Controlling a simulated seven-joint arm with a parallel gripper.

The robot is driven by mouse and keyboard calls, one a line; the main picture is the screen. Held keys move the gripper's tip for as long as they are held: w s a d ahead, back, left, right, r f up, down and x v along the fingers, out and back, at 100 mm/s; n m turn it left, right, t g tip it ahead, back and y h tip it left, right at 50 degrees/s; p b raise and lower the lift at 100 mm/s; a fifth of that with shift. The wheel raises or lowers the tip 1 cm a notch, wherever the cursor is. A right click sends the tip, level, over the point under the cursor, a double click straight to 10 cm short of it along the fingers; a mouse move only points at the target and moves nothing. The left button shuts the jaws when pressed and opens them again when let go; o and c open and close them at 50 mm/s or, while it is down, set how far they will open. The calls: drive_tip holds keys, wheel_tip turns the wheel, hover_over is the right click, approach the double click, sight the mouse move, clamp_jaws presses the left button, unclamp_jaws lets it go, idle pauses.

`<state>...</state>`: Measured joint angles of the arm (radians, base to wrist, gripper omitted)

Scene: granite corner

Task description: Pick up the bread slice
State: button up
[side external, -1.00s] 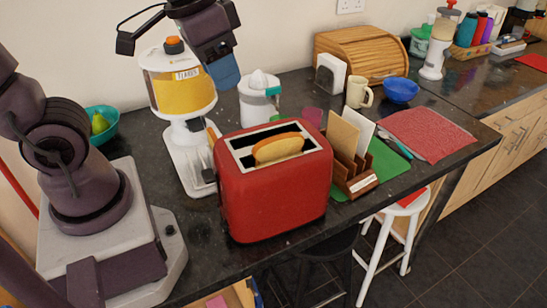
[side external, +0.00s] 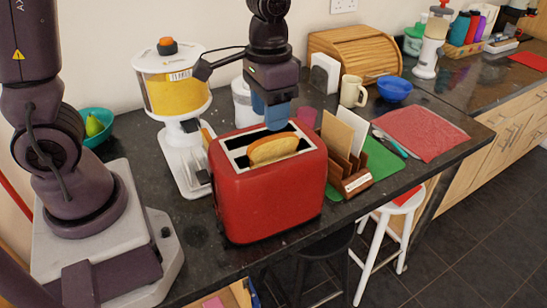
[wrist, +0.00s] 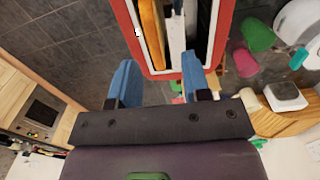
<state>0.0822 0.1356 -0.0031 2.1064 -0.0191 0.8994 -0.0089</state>
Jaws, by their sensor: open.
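The bread slice (side external: 273,150) stands upright in the near slot of the red toaster (side external: 270,199), its top edge sticking out. In the wrist view the bread slice (wrist: 153,32) shows as an orange-brown strip in one slot at the top, inside the toaster's (wrist: 133,38) red rim. My gripper (side external: 277,117) is just above the toaster's far side, behind the bread slice in the side view. In the wrist view my gripper (wrist: 160,82) has its two blue fingers wide apart with nothing between them. The fingers appear clear of the bread.
A wooden rack (side external: 347,173) with cards stands right of the toaster on a green mat (side external: 383,165). A yellow-filled dispenser (side external: 171,92) stands behind left. A mug (side external: 353,92), a blue bowl (side external: 394,89) and a wooden bread box (side external: 356,53) are farther back.

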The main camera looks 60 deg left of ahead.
sight(271, 137)
drive_tip(key=f, duration=0.4)
drive_tip(key=shift+s+d+f, duration=0.1)
drive_tip(key=shift+s+d, duration=0.05)
drive_tip(key=shift+d, duration=0.2)
drive_tip(key=shift+f, duration=0.6)
clamp_jaws()
